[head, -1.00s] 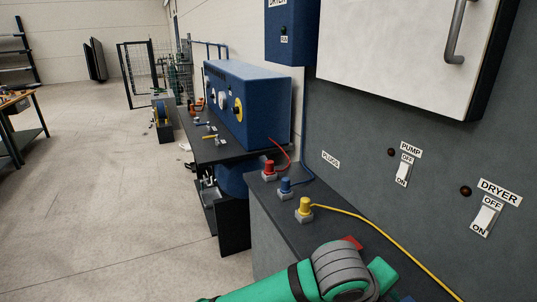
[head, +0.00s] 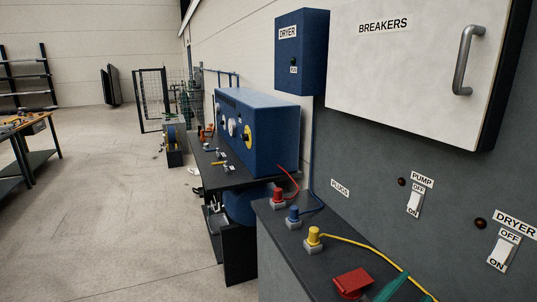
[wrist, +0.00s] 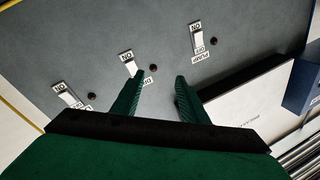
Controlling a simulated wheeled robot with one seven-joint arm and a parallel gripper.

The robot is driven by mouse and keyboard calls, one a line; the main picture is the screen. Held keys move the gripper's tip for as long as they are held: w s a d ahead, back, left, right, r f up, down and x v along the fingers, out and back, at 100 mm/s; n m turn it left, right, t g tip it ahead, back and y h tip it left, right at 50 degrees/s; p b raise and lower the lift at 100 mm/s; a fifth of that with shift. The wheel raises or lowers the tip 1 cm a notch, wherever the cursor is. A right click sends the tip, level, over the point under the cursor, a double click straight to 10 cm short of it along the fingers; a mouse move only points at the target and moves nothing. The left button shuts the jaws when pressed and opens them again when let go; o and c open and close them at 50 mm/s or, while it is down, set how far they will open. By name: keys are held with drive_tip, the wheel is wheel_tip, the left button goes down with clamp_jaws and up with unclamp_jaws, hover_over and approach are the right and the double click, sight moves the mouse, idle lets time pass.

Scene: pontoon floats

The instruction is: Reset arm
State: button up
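My gripper (wrist: 157,88) shows in the wrist view with its two green fingers apart and nothing between them. Behind the fingers is the grey wall panel, with labelled switches appearing upside down. The pump switch (head: 414,204) and the dryer switch (head: 502,252) are on the grey panel at the right. The wrist view also shows the pump switch (wrist: 198,42). No contact between my fingers and the panel can be made out.
A white breakers cabinet (head: 400,70) with a handle projects from the wall. Red, blue and yellow plugs (head: 313,237) and a red block (head: 352,283) sit on the grey ledge. A blue machine (head: 262,130) stands on a dark bench behind. The floor at left (head: 110,210) is clear.

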drive_tip(key=s+a+f+n+t+y, duration=0.35)
drive_tip(key=a+f+n+y, duration=0.25)
drive_tip(key=a+f+n, duration=0.3)
drive_tip(key=s+a+f+n+t+y, duration=0.2)
drive_tip(key=a+f+n+t+y, duration=0.2)
drive_tip(key=a+f+n+y, duration=0.5)
drive_tip(key=s+a+f, duration=0.3)
drive_tip(key=s+a, duration=0.1)
drive_tip(key=s, duration=0.3)
drive_tip(key=s+a+f+g+y, duration=0.1)
drive_tip(key=s+a+f, duration=0.3)
drive_tip(key=s, duration=0.4)
drive_tip(key=s+a+f+g, duration=0.1)
drive_tip(key=s+a+f, duration=0.2)
drive_tip(key=s+a, duration=0.3)
drive_tip(key=shift+s+a+f+m, duration=0.25)
drive_tip(key=shift+s+m, duration=0.15)
drive_tip(key=shift+s, duration=0.75)
